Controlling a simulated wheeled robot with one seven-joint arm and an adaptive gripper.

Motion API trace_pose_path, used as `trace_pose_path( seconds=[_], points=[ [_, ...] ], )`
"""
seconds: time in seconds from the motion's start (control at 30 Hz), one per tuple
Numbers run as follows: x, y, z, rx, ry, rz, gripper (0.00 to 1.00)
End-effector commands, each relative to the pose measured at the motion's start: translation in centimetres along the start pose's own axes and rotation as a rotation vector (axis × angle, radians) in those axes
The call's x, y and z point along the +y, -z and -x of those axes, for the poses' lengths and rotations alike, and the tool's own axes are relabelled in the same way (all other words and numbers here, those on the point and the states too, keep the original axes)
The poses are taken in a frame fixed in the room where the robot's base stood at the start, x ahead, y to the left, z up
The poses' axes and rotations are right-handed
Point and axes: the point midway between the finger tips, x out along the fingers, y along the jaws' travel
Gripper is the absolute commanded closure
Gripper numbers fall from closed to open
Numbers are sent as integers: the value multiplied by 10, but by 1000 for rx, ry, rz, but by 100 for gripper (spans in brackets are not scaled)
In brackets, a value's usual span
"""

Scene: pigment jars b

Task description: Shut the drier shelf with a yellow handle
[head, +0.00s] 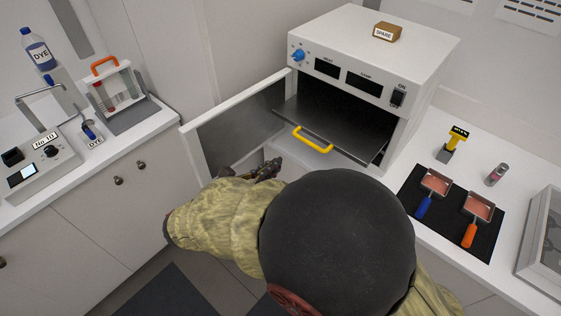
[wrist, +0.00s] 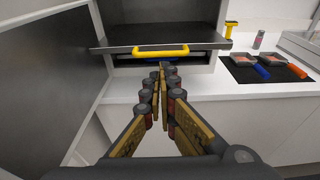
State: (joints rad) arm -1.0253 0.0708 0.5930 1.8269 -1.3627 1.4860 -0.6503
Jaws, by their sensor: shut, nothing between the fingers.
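The drier (head: 425,45) is a white box on the counter with its door (head: 240,120) swung open to the left. Its dark metal shelf (head: 350,130) sticks out of the front opening. The yellow handle (head: 312,139) is on the shelf's front edge; in the wrist view the handle (wrist: 160,50) lies just beyond and above my fingertips. My gripper (head: 278,163) is shut and empty, in front of and below the handle and apart from it. In the wrist view its fingers (wrist: 160,72) come together at the tips, pointing towards the drier.
A black mat (head: 455,240) with two scoops, blue-handled and orange-handled, lies on the counter right of the drier. A yellow-topped tool and a small vial (head: 497,174) stand behind it. The open door stands close to the left of my gripper. A spare box (head: 387,32) sits on the drier.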

Motion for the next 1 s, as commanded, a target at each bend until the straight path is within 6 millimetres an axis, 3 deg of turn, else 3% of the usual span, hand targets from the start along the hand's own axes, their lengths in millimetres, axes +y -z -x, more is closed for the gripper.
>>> trace_pose_path(
  seconds=[0.3,0.53,0.73,1.0],
  points=[
    [-2,3,-64,3,6,-2,100],
    [-2,2,-103,2,5,-3,100],
    [-2,2,-120,3,3,-3,100],
    [-1,1,-123,3,2,-2,100]
  ],
)
